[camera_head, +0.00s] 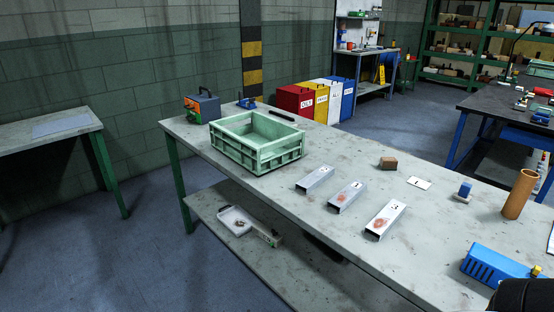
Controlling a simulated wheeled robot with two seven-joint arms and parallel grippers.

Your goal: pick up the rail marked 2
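Three grey metal rails lie apart in a slanted row on the table, each with a small dark mark near its far end. The right rail (385,219) reads 3 and has a reddish stain. The middle rail (346,196) also has a reddish stain; its mark is too small to read surely. The left rail (315,179) looks clean, and its mark is too small to read. Neither gripper shows. A black rounded shape at the bottom right corner may be part of my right arm.
A green crate (238,157) stands left of the rails. A brown block (388,163), a white card marked 1 (419,183), a brown tube (518,195) and a blue box (497,265) are also on the table (330,240). The near edge around the rails is clear.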

